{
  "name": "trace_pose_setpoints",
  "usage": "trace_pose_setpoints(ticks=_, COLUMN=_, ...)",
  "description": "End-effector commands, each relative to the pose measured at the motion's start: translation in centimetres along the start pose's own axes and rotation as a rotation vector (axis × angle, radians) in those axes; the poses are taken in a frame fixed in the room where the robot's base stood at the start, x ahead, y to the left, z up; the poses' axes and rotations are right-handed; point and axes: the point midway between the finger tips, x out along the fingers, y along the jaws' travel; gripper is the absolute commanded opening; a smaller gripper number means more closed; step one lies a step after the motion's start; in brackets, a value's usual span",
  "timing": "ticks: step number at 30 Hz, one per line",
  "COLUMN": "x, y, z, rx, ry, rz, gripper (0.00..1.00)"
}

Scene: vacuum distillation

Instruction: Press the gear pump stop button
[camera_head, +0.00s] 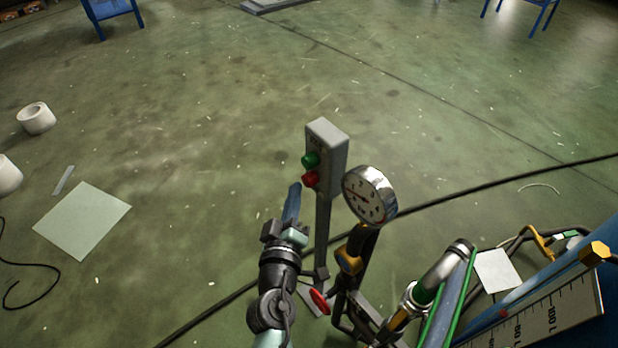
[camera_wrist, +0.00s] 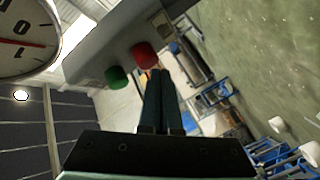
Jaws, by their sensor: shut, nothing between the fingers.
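A grey control box (camera_head: 327,140) stands on a dark post, with a green button (camera_head: 311,159) above a red button (camera_head: 310,179). The lettering above them is too small to read. My gripper (camera_head: 294,188) is shut and empty, its fingers pointing up just left of the red button. In the wrist view, the tips of my gripper (camera_wrist: 160,73) appear right at the lower edge of the red button (camera_wrist: 145,54). The green button (camera_wrist: 117,77) is to their left. I cannot tell whether the fingertips touch the red button.
A round pressure gauge (camera_head: 370,195) stands close right of the box. A red valve handle (camera_head: 319,301) and pipework (camera_head: 440,272) are below and right. A black cable (camera_head: 480,193) crosses the floor.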

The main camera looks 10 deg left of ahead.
Motion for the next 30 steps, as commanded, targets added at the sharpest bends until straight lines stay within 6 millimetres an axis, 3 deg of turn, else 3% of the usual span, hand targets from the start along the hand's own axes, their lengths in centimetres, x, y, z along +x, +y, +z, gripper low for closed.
trace_pose_setpoints(ticks=18, x=-3.8, y=-3.0, z=-2.6, rx=0.0, ry=0.001, rz=-0.001, gripper=0.0)
trace_pose_setpoints(ticks=30, x=-4.2, y=-3.1, z=-3.1, rx=0.0, ry=0.001, rz=-0.001, gripper=0.0)
